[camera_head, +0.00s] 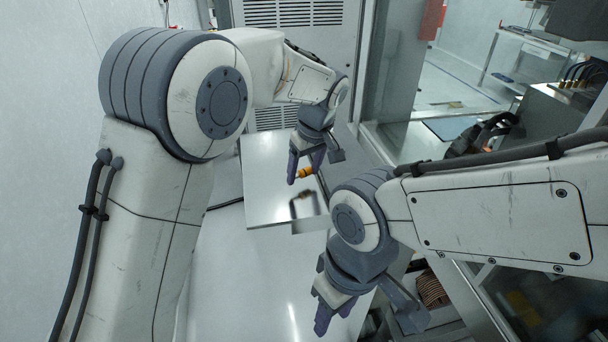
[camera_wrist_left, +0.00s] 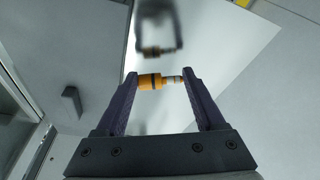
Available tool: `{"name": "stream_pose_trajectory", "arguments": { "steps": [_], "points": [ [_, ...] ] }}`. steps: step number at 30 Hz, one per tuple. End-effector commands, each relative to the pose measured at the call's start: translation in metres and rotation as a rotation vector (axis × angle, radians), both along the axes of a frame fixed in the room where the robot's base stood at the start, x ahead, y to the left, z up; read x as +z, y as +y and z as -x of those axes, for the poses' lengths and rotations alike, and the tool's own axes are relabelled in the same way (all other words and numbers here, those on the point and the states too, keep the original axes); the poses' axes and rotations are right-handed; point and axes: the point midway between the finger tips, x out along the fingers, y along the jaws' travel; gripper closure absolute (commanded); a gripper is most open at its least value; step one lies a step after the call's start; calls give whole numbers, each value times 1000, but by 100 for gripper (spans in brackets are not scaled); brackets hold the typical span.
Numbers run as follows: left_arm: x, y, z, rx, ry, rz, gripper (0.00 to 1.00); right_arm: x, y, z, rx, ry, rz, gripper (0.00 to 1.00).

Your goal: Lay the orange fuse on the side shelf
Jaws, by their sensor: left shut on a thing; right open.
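The orange fuse (camera_wrist_left: 152,82) has a dark band and a metal end. In the left wrist view it lies crosswise between the fingertips of my left gripper (camera_wrist_left: 160,80), which is shut on it. In the head view the fuse (camera_head: 305,172) shows at the tips of my left gripper (camera_head: 303,172), above a shiny pale plate (camera_head: 262,190) that appears to be the side shelf. The plate mirrors the gripper and fuse, with a gap between fuse and reflection. My right gripper (camera_head: 335,312) is open at the lower middle, nearer the camera; its fingertips are partly hidden.
A vented cabinet (camera_head: 310,70) stands behind the plate. A glass-sided machine frame (camera_head: 400,140) is at the right, with a dark interior below my right arm. A red box (camera_head: 432,18) hangs at the back. The plate's left part is bare.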

Motion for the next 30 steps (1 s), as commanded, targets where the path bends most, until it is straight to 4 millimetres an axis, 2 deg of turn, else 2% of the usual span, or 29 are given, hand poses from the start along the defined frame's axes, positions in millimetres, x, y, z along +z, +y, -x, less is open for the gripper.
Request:
{"name": "stream_pose_trajectory", "arguments": {
  "steps": [1,6,17,18,19,30],
  "points": [
    [-5,0,1,0,4,-2,81,7,0,0,1,0,0,55],
    [-21,0,0,0,1,1,81,10,0,0,2,0,0,55],
    [-27,0,0,1,1,1,81,5,0,0,1,0,0,55],
    [-27,0,0,1,1,1,25,5,0,0,1,0,0,55],
    [-26,0,0,1,0,0,17,6,0,0,1,0,0,55],
    [-21,0,0,1,0,0,17,10,0,0,1,0,0,55]
  ]
}}
